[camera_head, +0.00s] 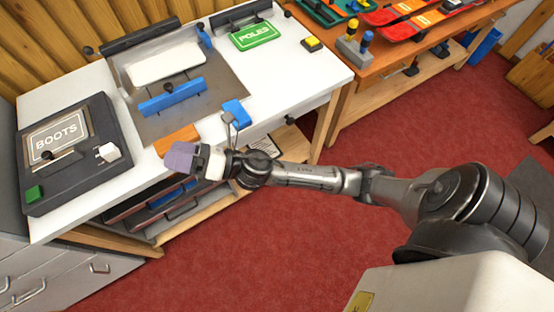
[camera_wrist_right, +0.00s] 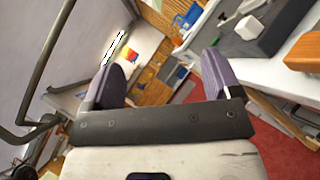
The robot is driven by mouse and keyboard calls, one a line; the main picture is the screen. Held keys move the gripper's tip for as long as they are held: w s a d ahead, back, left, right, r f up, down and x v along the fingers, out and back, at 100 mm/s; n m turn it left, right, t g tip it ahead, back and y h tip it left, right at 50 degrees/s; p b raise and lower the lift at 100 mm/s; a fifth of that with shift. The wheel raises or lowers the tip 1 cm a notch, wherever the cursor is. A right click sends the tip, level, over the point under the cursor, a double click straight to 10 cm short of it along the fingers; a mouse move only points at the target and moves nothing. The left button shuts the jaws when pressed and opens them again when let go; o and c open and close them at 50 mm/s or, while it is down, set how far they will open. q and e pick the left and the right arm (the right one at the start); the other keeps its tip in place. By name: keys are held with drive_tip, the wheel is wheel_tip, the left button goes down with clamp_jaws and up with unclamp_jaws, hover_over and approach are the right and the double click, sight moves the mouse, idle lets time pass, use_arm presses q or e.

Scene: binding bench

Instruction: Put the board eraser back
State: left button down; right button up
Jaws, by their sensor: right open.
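My right gripper (camera_head: 181,158), with purple finger pads, is at the front edge of the white bench. In the right wrist view (camera_wrist_right: 163,78) its two fingers stand apart with nothing between them. An orange-brown block (camera_head: 177,139) lies on the bench's front edge just beyond the gripper; it may be the board eraser, but I cannot tell for sure. It also shows at the right edge of the right wrist view (camera_wrist_right: 303,52), outside the fingers. My left gripper is not in view.
The white bench (camera_head: 285,75) holds a dark BOOTS unit (camera_head: 80,180) at left, a grey plate with a blue bar (camera_head: 172,97), a blue block (camera_head: 236,112) and a green POLES sign (camera_head: 252,36). An orange-brown table (camera_head: 400,50) stands at right. Red floor is open.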

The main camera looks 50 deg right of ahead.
drive_tip(key=s+d+f+m+g+h, duration=0.3)
drive_tip(key=s+d+f+m+h, duration=0.2)
drive_tip(key=f+m+h, duration=0.45)
drive_tip(key=s+d+f+m+g+h, duration=0.35)
drive_tip(key=d+f+m, duration=0.2)
drive_tip(key=m, duration=0.75)
drive_tip(key=s+f+m+g, duration=0.4)
drive_tip(key=s, duration=0.5)
drive_tip(key=s+f+m+g+y, duration=0.1)
drive_tip(key=s+f+m+g, duration=0.3)
drive_tip(key=s, duration=0.5)
drive_tip(key=shift+s+a+f+g, duration=0.3)
drive_tip(key=shift+f+g, duration=0.05)
drive_tip(key=shift+r, duration=0.1)
wheel_tip(320, 180, up, 36)
drive_tip(key=p, duration=3.5)
drive_tip(key=shift+f+p, duration=0.2)
drive_tip(key=shift+p, duration=0.2)
